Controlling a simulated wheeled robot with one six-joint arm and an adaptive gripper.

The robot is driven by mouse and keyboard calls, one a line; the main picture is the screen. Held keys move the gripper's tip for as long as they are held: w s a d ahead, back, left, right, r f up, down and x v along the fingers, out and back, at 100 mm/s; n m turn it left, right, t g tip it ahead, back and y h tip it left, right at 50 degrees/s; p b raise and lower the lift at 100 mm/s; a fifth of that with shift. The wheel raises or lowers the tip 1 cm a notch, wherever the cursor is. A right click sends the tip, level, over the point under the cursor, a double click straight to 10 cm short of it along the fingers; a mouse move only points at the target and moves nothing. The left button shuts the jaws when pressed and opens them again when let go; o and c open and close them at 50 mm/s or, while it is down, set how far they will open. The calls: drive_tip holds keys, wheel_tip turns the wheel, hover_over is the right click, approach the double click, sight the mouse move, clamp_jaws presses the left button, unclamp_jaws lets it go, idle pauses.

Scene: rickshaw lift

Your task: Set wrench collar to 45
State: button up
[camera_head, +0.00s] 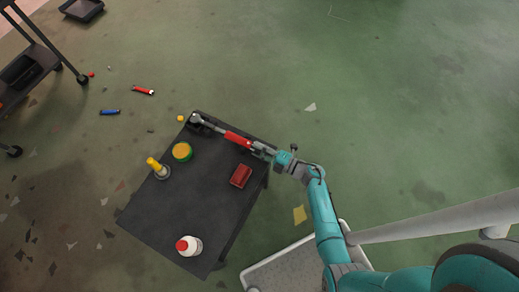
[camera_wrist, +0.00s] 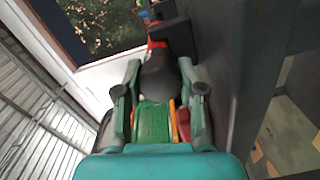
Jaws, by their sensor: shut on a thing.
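A torque wrench (camera_head: 237,139) with a red middle section lies along the back edge of the dark tabletop. Its head end is at the left, near the table's far corner. My gripper (camera_head: 264,149) is at the wrench's right end, by the table's right corner, and is shut on it. In the wrist view, the fingers of my gripper (camera_wrist: 159,88) stand on both sides of the dark rounded end of the wrench (camera_wrist: 160,72), with red showing beyond it. The collar's scale and number are too small to read, so its setting cannot be told.
Red (camera_head: 144,90) and blue (camera_head: 110,112) tools lie on the floor. Open floor lies right.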

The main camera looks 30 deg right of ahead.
drive_tip(key=o, duration=1.2)
drive_tip(key=shift+c, duration=0.2)
